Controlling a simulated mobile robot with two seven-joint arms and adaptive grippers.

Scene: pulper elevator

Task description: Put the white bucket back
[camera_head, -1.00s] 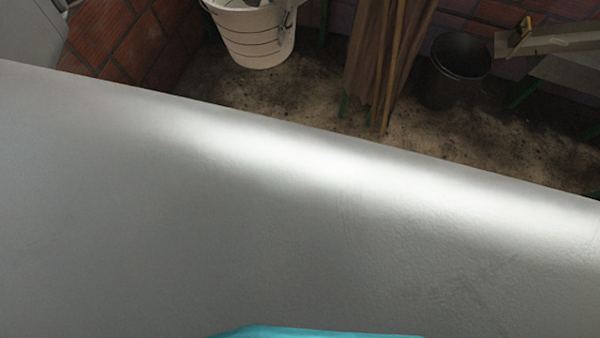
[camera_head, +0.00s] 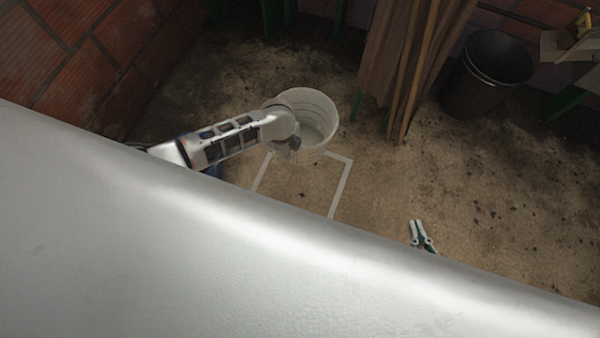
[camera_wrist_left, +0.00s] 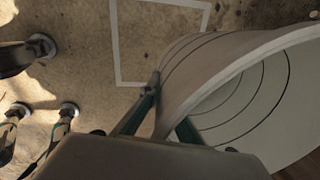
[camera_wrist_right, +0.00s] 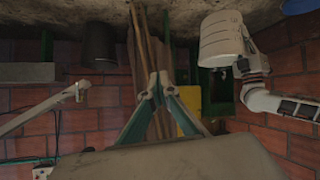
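The white bucket (camera_head: 318,108) is in the upper middle of the head view, its open mouth tilted into view. My left gripper (camera_head: 292,146) is at its near side. In the left wrist view, the bucket (camera_wrist_left: 225,75) has its wall between the two fingers of my left gripper (camera_wrist_left: 165,112), which are shut on its rim. A white outlined square (camera_head: 343,182) is on the floor just nearer than the bucket; the grey surface hides its near part.
A large smooth grey surface (camera_head: 150,240) fills the foreground and blocks the near floor. Wooden planks (camera_head: 415,60) lean right of the bucket, beside a black bucket (camera_head: 487,72). A brick wall (camera_head: 75,50) stands left.

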